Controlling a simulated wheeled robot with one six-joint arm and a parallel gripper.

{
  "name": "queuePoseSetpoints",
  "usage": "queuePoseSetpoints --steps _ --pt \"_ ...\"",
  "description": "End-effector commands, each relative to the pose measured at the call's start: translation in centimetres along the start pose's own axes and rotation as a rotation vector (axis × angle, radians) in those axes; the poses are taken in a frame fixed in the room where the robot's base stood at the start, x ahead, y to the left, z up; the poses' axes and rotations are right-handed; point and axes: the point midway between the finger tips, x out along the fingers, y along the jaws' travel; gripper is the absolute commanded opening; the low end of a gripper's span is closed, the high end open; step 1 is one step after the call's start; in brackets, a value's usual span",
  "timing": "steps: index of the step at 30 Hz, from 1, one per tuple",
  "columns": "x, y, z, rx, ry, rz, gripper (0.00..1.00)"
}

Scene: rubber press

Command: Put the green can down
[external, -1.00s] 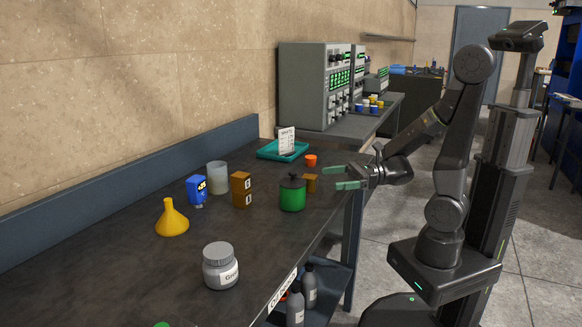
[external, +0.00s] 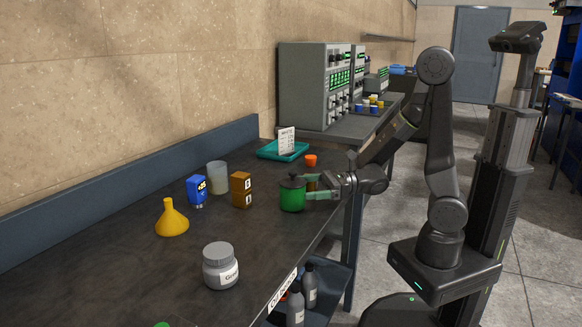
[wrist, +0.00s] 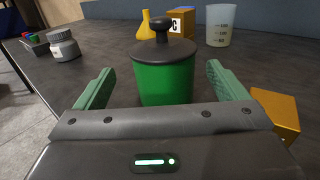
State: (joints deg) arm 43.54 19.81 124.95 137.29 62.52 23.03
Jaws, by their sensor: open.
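The green can (external: 292,198), with a dark lid and knob, stands upright on the dark bench. In the wrist view the can (wrist: 164,82) sits straight ahead, between and slightly beyond the two green fingers. My gripper (external: 316,189) is open at the can's right side in the external view. In the wrist view my gripper (wrist: 160,85) shows a gap between the can and each finger.
A yellow-brown block (wrist: 278,112) lies close outside the right finger. Orange-brown boxes (external: 241,190), a blue device (external: 197,190), a beaker (external: 217,177), a yellow funnel (external: 171,220) and a grey jar (external: 220,266) stand on the bench. Bench is clear in front of the can.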

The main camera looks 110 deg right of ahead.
Motion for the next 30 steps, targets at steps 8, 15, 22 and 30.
queuePoseSetpoints --steps 8,15,22,30 --pt "3.3 -0.4 0.0 0.001 0.000 0.003 0.93" --pt "5.3 -0.4 -0.1 0.000 0.000 0.001 0.93" --pt "5.3 -0.5 -0.1 0.000 0.000 0.000 0.85" --pt "5.3 -0.5 0.0 0.000 -0.001 0.000 0.32"
